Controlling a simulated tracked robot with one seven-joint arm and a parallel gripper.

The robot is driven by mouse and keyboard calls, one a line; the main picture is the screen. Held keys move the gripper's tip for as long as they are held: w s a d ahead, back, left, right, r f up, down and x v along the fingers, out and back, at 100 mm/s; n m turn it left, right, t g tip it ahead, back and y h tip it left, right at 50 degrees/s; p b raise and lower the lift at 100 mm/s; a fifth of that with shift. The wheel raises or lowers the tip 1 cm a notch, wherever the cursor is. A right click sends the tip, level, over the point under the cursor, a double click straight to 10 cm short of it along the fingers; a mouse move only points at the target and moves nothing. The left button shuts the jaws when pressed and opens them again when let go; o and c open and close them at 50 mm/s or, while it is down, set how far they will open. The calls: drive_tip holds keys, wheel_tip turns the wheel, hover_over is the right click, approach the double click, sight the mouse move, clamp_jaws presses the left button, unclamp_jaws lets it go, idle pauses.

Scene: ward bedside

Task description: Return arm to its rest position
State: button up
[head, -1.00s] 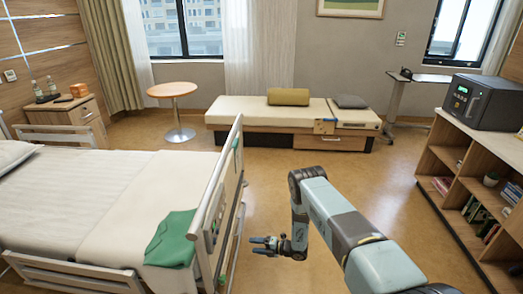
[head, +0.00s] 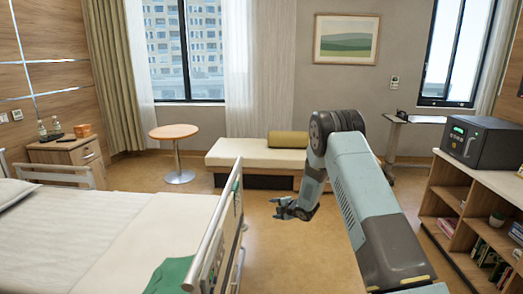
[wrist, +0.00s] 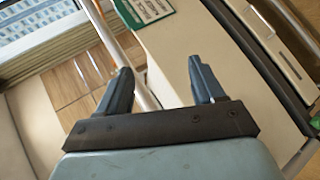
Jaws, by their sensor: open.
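My gripper (head: 284,207) is open and empty in the head view, held in the air to the right of the bed rail, with its fingers pointing left. My arm rises from the lower right, bends at a raised elbow and drops to the gripper. In the wrist view, the two dark fingers of my gripper (wrist: 162,85) stand apart with nothing between them.
The bed (head: 110,232) fills the left, its raised rail (head: 222,220) close to my gripper. A bench (head: 245,155) with an olive cushion (head: 288,139) stands behind. A shelf unit (head: 450,180) bearing a dark box-shaped device (head: 482,141) stands right. Open floor (head: 290,255) lies below my gripper.

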drive_tip(key=s+d+r+m+h, duration=0.1)
drive_tip(key=d+r+m+h, duration=0.15)
drive_tip(key=r, duration=0.45)
drive_tip(key=s+d+r+m+t+h, duration=0.1)
drive_tip(key=d+r+m, duration=0.15)
drive_tip(key=r, duration=0.45)
drive_tip(key=s+d+r+m+h, duration=0.1)
drive_tip(key=s+d+r, duration=0.15)
drive_tip(key=r, duration=0.45)
drive_tip(key=s+d+r+m+h, duration=0.1)
drive_tip(key=s+d+r+m, duration=0.25)
drive_tip(key=s+r, duration=0.3)
drive_tip(key=s+d+r+m+h, duration=0.2)
drive_tip(key=s+d+r+m, duration=0.15)
drive_tip(key=s+r, duration=0.35)
drive_tip(key=s+d+r+m+g+h, duration=0.1)
drive_tip(key=s+d+r+m, duration=0.2)
drive_tip(key=s, duration=0.6)
drive_tip(key=s+d+r+m+g, duration=0.1)
drive_tip(key=s+r+m, duration=0.2)
drive_tip(key=s+r, duration=0.35)
drive_tip(key=s+a+f+m+g, duration=0.1)
drive_tip(key=s+m, duration=0.1)
drive_tip(key=s, duration=1)
drive_tip(key=s+f+m+g, duration=0.2)
drive_tip(key=s+m, duration=0.1)
drive_tip(key=s, duration=0.9)
drive_tip(key=shift+s+a+y, duration=0.2)
drive_tip(key=shift+a+y, duration=0.15)
drive_tip(key=shift+y, duration=0.1)
